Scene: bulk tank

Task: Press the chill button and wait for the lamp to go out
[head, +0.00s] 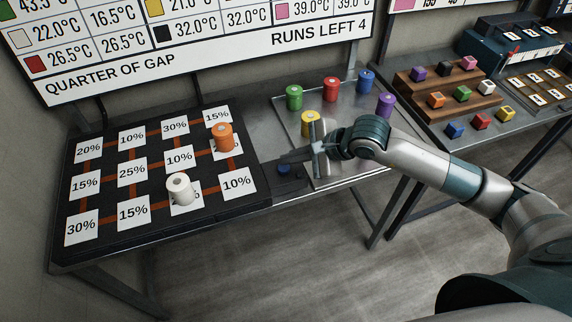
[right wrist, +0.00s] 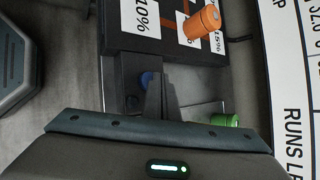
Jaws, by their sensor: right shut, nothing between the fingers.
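A round blue button (head: 284,169) sits on a small dark panel at the right end of the black board; it also shows in the right wrist view (right wrist: 147,79). My right gripper (head: 279,158) is shut and empty, its dark fingers pointing left over that panel. In the right wrist view the fingertips (right wrist: 160,80) are just beside the blue button, and I cannot tell whether they touch it. No label on the button is readable. I cannot make out a lit lamp on the panel. My left gripper is not in view.
The black board (head: 110,145) has percentage squares, with an orange cylinder (head: 222,137) and a white cylinder (head: 180,188) on it. Several coloured cylinders stand on a metal tray (head: 345,105) behind my right gripper. A second table (head: 425,118) holds coloured cubes on steps.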

